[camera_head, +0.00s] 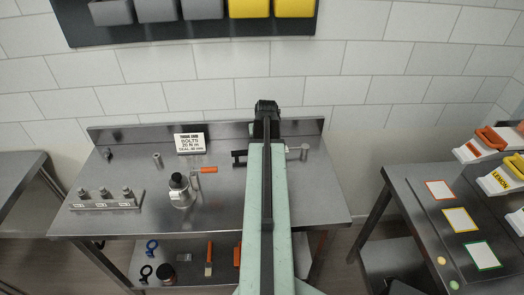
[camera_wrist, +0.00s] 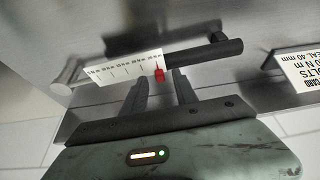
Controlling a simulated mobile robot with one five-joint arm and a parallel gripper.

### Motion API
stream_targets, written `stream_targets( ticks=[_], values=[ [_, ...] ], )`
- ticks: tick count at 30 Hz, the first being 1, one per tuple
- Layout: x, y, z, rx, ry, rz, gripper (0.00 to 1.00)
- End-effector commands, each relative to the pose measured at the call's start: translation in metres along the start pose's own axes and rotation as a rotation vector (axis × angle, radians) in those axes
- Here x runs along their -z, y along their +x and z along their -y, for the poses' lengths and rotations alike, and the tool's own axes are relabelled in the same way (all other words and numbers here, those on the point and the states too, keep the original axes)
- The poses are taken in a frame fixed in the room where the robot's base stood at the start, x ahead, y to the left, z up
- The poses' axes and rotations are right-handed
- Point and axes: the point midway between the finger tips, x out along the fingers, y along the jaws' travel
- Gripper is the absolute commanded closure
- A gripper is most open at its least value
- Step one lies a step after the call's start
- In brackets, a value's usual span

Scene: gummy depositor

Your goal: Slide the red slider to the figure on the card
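A tool like a torque wrench lies on the bench, with a black handle (camera_wrist: 222,47) and a silver head (camera_wrist: 68,84). A white scale plate (camera_wrist: 122,68) with tick marks is along its shaft; its numbers are too blurred to read. The small red slider (camera_wrist: 159,75) is near the plate's handle end. My gripper (camera_wrist: 158,80) is open, its two dark fingers on either side of the slider with gaps visible. In the head view my arm hides the middle of the tool. The white card (camera_head: 190,143) reads "BOLTS 20 N m" and "SEAL 40 mm".
Bins hang on the wall above. A second table with coloured cards (camera_head: 459,220) is at right. The bench right of my arm is mostly clear.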

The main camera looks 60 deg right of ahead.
Motion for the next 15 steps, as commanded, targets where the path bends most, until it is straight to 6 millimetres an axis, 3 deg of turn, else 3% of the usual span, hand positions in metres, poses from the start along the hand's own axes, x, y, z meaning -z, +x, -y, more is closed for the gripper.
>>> stream_targets(
  ticks=[8, 12, 15],
  values=[
    [0.0004, 0.0035, 0.0005, 0.0, -0.001, 0.0, 0.65],
    [0.0004, 0.0035, 0.0007, 0.0, -0.001, 0.0, 1.0],
    [0.0004, 0.0035, 0.0008, 0.0, -0.001, 0.0, 1.0]
  ],
)
